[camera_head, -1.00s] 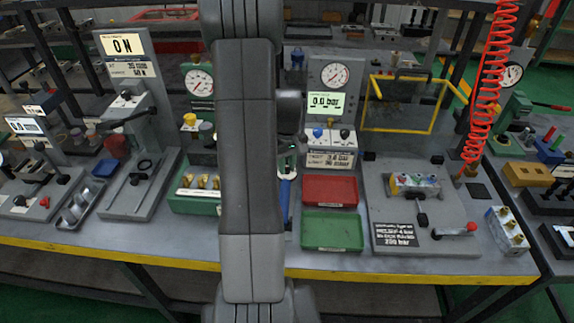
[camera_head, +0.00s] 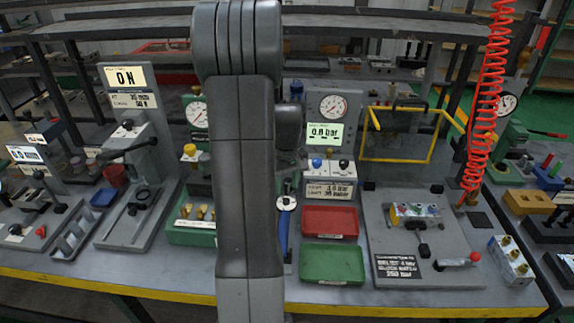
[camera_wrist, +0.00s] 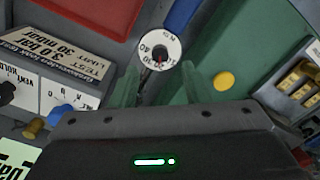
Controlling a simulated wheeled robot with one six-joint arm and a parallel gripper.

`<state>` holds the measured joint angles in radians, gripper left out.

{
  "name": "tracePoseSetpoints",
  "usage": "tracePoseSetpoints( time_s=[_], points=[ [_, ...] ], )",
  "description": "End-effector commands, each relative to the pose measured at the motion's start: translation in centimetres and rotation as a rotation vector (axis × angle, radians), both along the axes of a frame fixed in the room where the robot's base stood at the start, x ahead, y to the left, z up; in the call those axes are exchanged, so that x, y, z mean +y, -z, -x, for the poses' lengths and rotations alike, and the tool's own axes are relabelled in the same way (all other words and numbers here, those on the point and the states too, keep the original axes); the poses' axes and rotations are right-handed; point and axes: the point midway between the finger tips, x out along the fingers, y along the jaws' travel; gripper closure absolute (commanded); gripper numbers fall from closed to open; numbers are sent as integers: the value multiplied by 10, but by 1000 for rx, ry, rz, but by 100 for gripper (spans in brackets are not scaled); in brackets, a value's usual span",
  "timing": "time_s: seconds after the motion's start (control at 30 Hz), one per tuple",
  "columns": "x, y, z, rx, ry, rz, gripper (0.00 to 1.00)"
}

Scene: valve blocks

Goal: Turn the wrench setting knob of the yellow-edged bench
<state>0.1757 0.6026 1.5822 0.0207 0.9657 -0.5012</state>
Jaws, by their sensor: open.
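The wrench setting knob is a white numbered dial with a dark centre (camera_wrist: 160,51) at the end of a blue wrench handle (camera_wrist: 183,14) in the wrist view. In the head view, the same dial (camera_head: 286,203) shows just right of my arm, on the yellow-edged bench (camera_head: 420,298). My gripper (camera_wrist: 159,70) is open, its two greenish fingers pointing toward the dial from either side of the lower picture. The dial appears ahead of and between the fingertips; I cannot tell whether they touch it. In the head view my arm hides the gripper.
A red tray (camera_head: 330,221) and a green tray (camera_head: 332,263) lie right of the wrench. A block with a blue knob (camera_wrist: 61,112) stands close left of my gripper in the wrist view. A green fixture with brass parts (camera_wrist: 298,82) is on the right.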

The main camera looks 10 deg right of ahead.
Motion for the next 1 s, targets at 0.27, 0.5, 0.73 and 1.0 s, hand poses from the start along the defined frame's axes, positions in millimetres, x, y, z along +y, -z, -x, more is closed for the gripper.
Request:
tracePoseSetpoints(
  time_s=[0.27, 0.5, 0.73, 1.0],
  points=[
    [-1, -63, -1, -6, 0, 1, 58],
    [-2, -87, -1, -1, 0, 1, 58],
    [-2, -90, 0, 1, 0, 0, 58],
    [-2, -84, -1, 1, 0, 0, 58]
  ],
)
